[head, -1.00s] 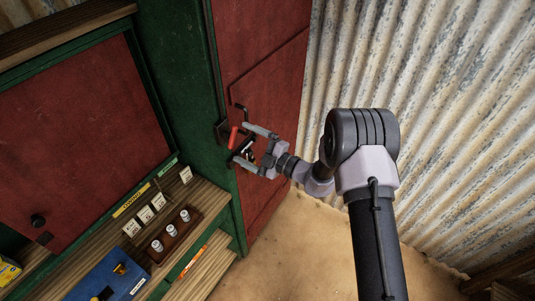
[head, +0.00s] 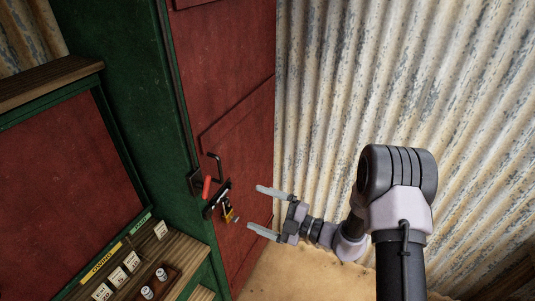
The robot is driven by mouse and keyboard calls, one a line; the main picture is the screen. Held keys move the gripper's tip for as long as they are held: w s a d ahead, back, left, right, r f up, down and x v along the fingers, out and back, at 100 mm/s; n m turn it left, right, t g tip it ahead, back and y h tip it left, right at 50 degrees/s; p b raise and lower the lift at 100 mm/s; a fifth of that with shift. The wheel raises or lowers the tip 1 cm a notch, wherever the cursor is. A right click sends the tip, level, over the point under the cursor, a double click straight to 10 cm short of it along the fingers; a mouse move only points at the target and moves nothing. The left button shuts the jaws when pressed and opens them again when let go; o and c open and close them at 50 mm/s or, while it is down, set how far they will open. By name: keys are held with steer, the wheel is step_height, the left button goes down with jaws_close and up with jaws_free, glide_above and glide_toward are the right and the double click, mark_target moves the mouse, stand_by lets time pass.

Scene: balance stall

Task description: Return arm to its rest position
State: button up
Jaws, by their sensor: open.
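My gripper (head: 265,211) is open and empty in the head view, its two fingers pointing left toward the red door (head: 251,145). It is apart from the door's fittings. On the door are a dark handle (head: 217,160), a red grip (head: 207,187), a dark bar-shaped latch (head: 217,199) and a small brass-coloured padlock (head: 227,210) hanging at the latch. My arm reaches in from the lower right and is bent at its middle.
A corrugated metal wall (head: 460,90) rises behind my arm. Sandy floor (head: 300,277) is clear below the gripper.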

steer(key=s+d+f+n+g+h+b, duration=0.15)
steer(key=s+n+g+h+b, duration=0.25)
steer(key=s+n+b, duration=0.8)
steer(key=s+d+f+n+g+h+b, duration=0.1)
steer(key=s+f+n+g+h+b, duration=0.15)
steer(key=s+n+b, duration=0.85)
steer(key=s+d+f+n+t+h+b, duration=0.1)
steer(key=d+n+h, duration=0.3)
steer(key=n, duration=0.5)
steer(key=s+d+f+n+t+h+b, duration=0.1)
steer(key=d+f+n+t+h+b, duration=0.3)
steer(key=d+n, duration=0.4)
steer(key=shift+s+d+f+n, duration=0.15)
steer(key=shift+s+d+n, duration=0.2)
steer(key=shift+n, duration=0.75)
steer(key=shift+a+t, duration=0.1)
steer(key=shift+t, duration=0.15)
